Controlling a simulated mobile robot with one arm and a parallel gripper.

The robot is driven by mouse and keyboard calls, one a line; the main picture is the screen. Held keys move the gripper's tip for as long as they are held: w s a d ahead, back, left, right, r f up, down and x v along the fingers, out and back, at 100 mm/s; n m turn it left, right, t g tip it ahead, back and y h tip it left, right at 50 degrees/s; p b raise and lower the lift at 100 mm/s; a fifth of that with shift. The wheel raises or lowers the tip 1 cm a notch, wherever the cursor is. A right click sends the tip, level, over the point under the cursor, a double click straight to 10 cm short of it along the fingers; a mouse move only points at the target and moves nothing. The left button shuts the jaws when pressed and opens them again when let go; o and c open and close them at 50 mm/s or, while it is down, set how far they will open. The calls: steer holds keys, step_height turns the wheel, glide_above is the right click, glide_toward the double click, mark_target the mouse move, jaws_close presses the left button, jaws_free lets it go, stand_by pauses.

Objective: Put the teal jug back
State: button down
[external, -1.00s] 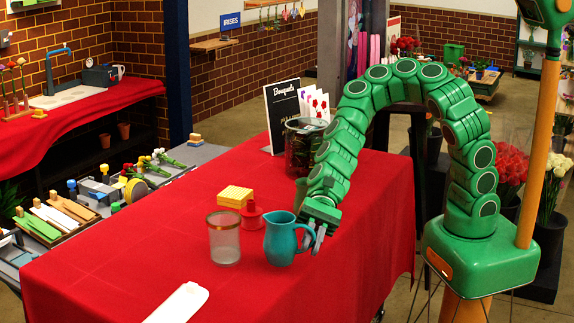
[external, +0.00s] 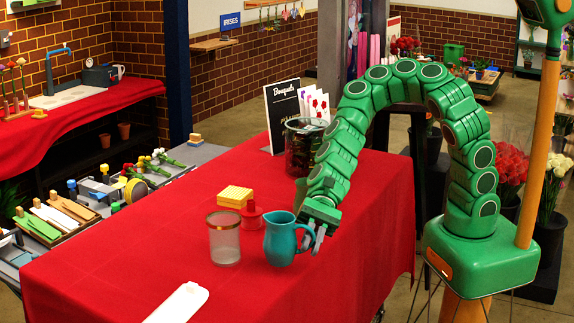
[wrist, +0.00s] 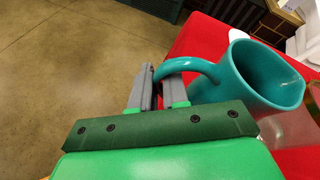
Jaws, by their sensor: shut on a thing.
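The teal jug (external: 281,240) stands upright on the red-covered table (external: 140,262), near its right edge. In the wrist view the jug (wrist: 262,80) shows its open mouth, and its handle runs between my grey fingers. My gripper (external: 318,232) is shut on the jug's handle, at the jug's right side; it also shows in the wrist view (wrist: 160,88). I cannot tell whether the jug's base touches the cloth.
A clear glass with a brown rim (external: 224,240) stands close left of the jug. Behind it are a yellow sponge-like block (external: 235,196) and a red object (external: 251,219). A white long piece (external: 180,303) lies at the front. A dark glass vessel (external: 303,150) and a sign (external: 283,115) stand farther back.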

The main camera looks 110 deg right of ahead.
steer(key=shift+r, duration=0.1)
step_height(320, 180, up, 16)
steer(key=w+d+m+t+h, duration=0.3)
steer(key=w+d+m, duration=0.15)
steer(key=d, duration=0.85)
steer(key=w+d+m+t+h, duration=0.35)
steer(key=w+d, duration=0.25)
steer(key=d, duration=0.7)
steer(key=shift+n+g, duration=0.3)
steer(key=shift+g, duration=0.15)
steer(key=shift+w+d+f, duration=0.15)
steer(key=shift+w+f, duration=2.05)
steer(key=shift+f, duration=0.3)
steer(key=shift+w+d+f, duration=0.1)
steer(key=shift+w+f, duration=2.15)
steer(key=shift+f, duration=0.25)
steer(key=shift+w+d+f, duration=0.15)
steer(key=shift+w+f, duration=2.05)
steer(key=shift+f, duration=1.9)
steer(key=shift+f, duration=0.1)
